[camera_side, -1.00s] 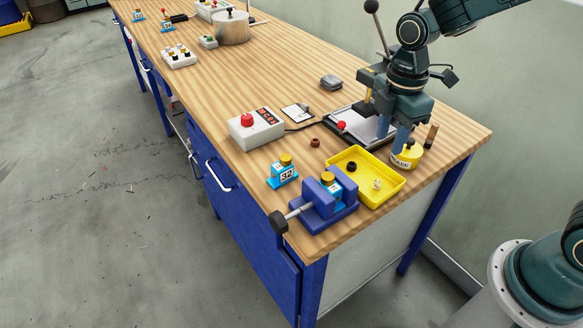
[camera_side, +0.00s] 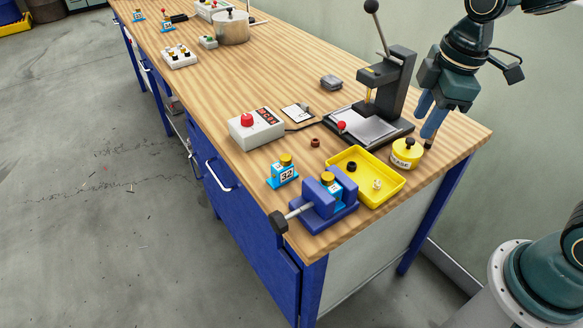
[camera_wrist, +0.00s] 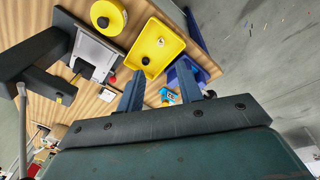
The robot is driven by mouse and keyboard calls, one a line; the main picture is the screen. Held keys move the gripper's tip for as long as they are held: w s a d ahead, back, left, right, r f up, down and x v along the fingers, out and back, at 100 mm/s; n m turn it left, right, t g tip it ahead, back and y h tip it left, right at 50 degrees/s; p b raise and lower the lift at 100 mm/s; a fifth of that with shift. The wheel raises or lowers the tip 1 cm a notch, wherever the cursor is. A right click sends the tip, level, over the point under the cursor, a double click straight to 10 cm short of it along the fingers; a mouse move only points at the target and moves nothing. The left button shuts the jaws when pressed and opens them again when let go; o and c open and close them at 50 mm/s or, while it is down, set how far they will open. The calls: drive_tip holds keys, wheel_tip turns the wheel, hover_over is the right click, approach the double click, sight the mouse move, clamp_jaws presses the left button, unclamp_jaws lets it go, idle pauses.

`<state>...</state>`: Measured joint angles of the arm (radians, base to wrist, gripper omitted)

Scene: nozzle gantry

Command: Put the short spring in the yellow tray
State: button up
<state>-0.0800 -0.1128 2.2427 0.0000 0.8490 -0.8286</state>
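The yellow tray (camera_side: 395,190) lies on the bench near the front corner, right behind the blue vise; it also shows in the wrist view (camera_wrist: 172,38). Inside it are a dark ring (camera_side: 352,166) and a small pale piece (camera_side: 377,184). I cannot tell whether either is the short spring, and I see no clear spring elsewhere. My gripper (camera_side: 425,122) hangs near the bench's right edge, beyond the yellow grease tin (camera_side: 406,154). In the wrist view its two blue fingers (camera_wrist: 160,80) are apart with nothing visible between them.
The blue vise (camera_side: 322,212) holds a blue block with a yellow top. A blue block marked 32 (camera_side: 283,172) stands left of it. The arbor press (camera_side: 392,85) stands behind the tray. A brown bushing (camera_side: 315,142) and a red-button box (camera_side: 256,128) are left.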

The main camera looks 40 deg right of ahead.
drive_tip(key=s+d+r+m+t, duration=0.2)
drive_tip(key=s+r+m, duration=0.3)
drive_tip(key=s+m, duration=0.5)
drive_tip(key=shift+s+d+r+t, duration=0.2)
drive_tip(key=shift+s+r+t, duration=0.05)
drive_tip(key=shift+s+t, duration=0.75)
idle(0.3)
